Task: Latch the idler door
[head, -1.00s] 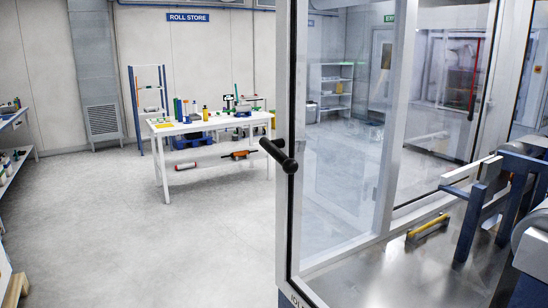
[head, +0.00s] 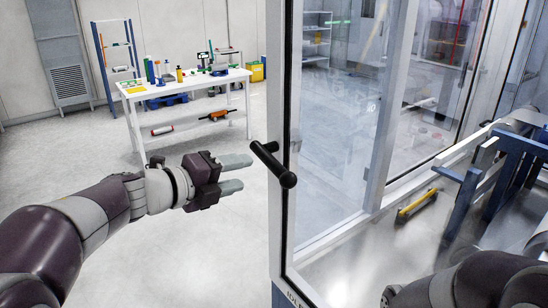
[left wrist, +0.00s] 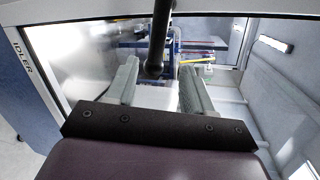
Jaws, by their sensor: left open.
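The idler door is a glazed panel in a pale frame (head: 277,215) with a black seal, in the middle of the head view. A black bar handle (head: 272,163) sticks out from its frame. My left gripper (head: 246,173) is open and empty just left of the handle, its fingertips pointing at it. In the left wrist view the handle (left wrist: 158,45) shows between the two grey fingers (left wrist: 154,88), beyond or at their tips; I cannot tell if they touch. I cannot tell whether the door is flush with its frame. My right gripper is out of view; my right arm shows at the bottom right.
Inside the enclosure are a blue roller stand (head: 500,165) and a yellow bar (head: 417,204) on a metal floor. A white table (head: 190,86) with bottles and rolls stands at the back left. The floor before it is clear.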

